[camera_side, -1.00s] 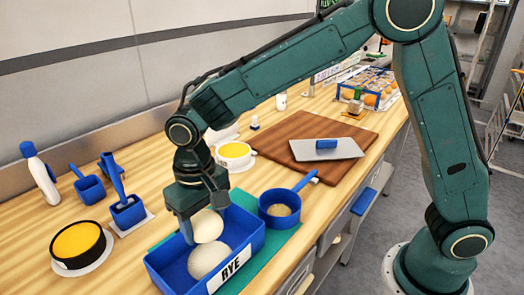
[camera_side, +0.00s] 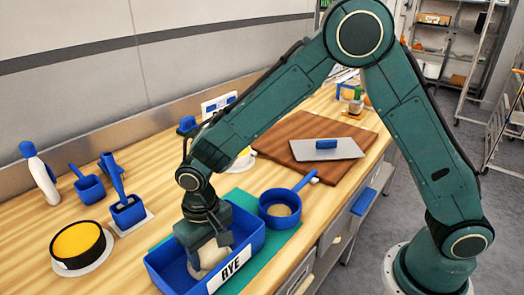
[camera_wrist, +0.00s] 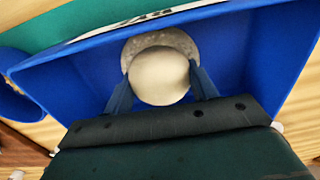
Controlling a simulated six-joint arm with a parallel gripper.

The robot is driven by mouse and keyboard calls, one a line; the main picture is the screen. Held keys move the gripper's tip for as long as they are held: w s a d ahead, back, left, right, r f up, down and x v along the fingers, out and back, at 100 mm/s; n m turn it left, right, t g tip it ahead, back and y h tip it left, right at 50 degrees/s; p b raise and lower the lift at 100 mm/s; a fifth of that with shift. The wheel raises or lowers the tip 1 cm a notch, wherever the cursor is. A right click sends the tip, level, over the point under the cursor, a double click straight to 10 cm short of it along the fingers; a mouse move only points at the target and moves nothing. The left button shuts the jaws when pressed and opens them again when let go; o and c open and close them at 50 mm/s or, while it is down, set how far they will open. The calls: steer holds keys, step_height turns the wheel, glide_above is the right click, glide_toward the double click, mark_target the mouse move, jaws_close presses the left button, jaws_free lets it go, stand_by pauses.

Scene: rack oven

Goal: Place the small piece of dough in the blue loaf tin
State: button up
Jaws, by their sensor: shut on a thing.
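The blue loaf tin (camera_side: 250,238) with a RYE label stands on a green mat; its blue inside fills much of the wrist view (camera_wrist: 255,60). My gripper (camera_side: 208,257) is down inside the tin. In the wrist view, its fingers (camera_wrist: 160,82) are shut on the small piece of dough (camera_wrist: 159,77), a smooth pale ball. A second, rougher dough piece (camera_wrist: 188,43) shows behind and beneath it. In the side view, pale dough (camera_side: 212,262) shows below my gripper, and the held piece is mostly hidden. I cannot tell whether the two pieces touch.
A blue saucepan (camera_side: 279,212) stands close to the tin's right. A round yellow-filled pan (camera_side: 78,245) and blue scoops (camera_side: 127,212) are at left. The green mat (camera_side: 276,242) shows beside the tin.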

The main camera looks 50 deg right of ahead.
mark_target(209, 248)
steer(key=shift+f, duration=0.2)
steer(key=o, duration=1.1)
step_height(209, 248, up, 12)
steer(key=shift+r, duration=0.1)
stand_by(0.7)
